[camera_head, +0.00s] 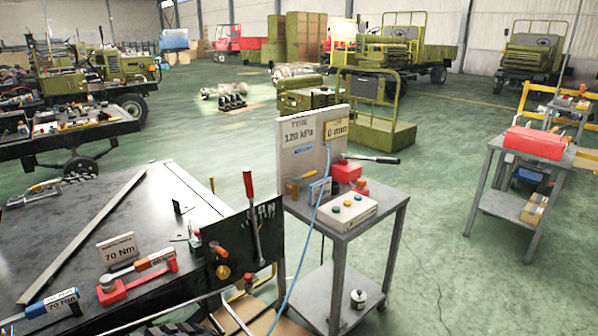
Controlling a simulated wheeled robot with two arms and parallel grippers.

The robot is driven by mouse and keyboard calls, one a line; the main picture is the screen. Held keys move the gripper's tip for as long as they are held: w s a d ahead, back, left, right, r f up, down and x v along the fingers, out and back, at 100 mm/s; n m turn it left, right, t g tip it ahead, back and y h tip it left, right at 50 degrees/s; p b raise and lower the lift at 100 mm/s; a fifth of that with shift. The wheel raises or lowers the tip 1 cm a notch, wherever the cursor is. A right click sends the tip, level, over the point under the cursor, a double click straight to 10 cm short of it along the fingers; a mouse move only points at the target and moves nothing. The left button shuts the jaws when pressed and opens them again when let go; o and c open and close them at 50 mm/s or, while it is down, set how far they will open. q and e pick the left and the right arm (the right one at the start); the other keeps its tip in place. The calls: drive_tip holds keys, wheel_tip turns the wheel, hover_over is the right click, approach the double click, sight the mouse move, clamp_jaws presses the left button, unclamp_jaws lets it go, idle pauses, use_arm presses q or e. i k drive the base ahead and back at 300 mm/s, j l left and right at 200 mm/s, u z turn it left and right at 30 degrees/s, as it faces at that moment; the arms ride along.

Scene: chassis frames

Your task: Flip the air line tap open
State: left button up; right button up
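A grey stand (372,222) holds an upright pale panel (305,160) marked "TYRE 120 kPa". A small yellow-brown handled fitting (297,186), which looks like the air line tap, sits at the panel's lower left. A small blue-and-white block (320,190) is just right of it. A thin blue air line (303,245) runs from the panel down to the floor. The fitting is too small to tell whether it is open or closed. Neither of my grippers is in view.
A push-button box (347,212) and a red tool with a black handle (347,170) sit on the stand. Left of it are a black lever panel (238,250) and a dark bench (60,235) with torque tools. Green floor (440,265) is clear to the right, before another cart (505,205).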

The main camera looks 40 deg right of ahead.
sight(295, 181)
drive_tip(key=i+l+z, duration=0.3)
drive_tip(key=l, duration=0.2)
drive_tip(key=i+l+z, duration=0.1)
drive_tip(key=l+z, duration=0.15)
drive_tip(key=l, duration=0.25)
drive_tip(key=i+l+z, duration=0.3)
drive_tip(key=l, duration=0.15)
drive_tip(key=i+l+z, duration=0.25)
drive_tip(key=i+l, duration=0.05)
drive_tip(key=l, duration=0.05)
